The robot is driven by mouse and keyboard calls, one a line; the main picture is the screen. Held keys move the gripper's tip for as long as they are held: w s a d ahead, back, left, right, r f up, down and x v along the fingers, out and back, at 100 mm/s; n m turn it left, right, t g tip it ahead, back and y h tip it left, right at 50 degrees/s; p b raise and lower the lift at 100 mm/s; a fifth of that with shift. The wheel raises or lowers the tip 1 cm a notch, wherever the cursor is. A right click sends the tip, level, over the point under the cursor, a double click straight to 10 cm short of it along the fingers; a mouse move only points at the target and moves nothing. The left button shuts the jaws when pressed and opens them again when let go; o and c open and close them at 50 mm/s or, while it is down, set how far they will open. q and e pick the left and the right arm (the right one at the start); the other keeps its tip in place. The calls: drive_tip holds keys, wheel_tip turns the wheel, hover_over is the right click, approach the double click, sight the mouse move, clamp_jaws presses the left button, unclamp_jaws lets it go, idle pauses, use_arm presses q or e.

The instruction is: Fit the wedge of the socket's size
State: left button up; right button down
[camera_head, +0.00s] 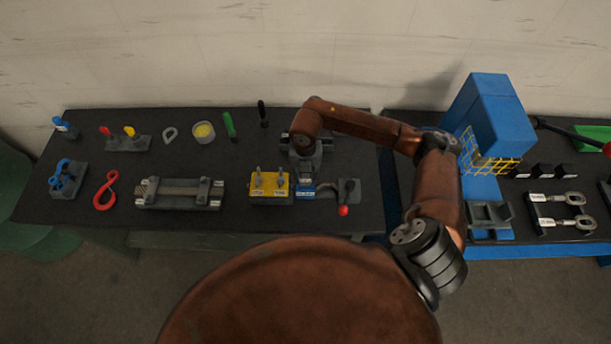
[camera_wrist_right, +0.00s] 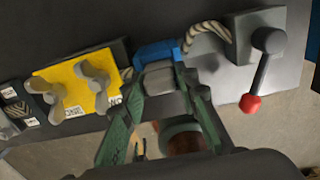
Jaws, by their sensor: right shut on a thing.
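My right gripper (camera_head: 305,178) reaches down to the right of the yellow block. In the right wrist view, its green fingers (camera_wrist_right: 165,92) are shut on a grey piece, partly hidden; I cannot tell whether it is a wedge. A blue socket (camera_head: 306,190) lies directly by the fingertips and also shows behind the grey piece in the wrist view (camera_wrist_right: 157,52). A wire rope (camera_wrist_right: 207,35) runs from the socket into a grey base. My left gripper is out of view.
A lever with a red knob (camera_head: 343,210) stands just right of the socket. A grey clamp fixture (camera_head: 180,192), a red hook (camera_head: 105,190) and small tools lie left. A blue machine with yellow mesh (camera_head: 490,125) stands on the right table.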

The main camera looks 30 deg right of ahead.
drive_tip(key=shift+f+b, duration=0.65)
drive_tip(key=shift+f, duration=0.2)
idle(0.4)
drive_tip(key=c, duration=1.4)
unclamp_jaws()
drive_tip(key=shift+c, duration=0.2)
drive_tip(key=shift+f, duration=0.1)
wheel_tip(320, 180, up, 12)
drive_tip(key=shift+r, duration=0.1)
drive_tip(key=shift+s+d, duration=0.1)
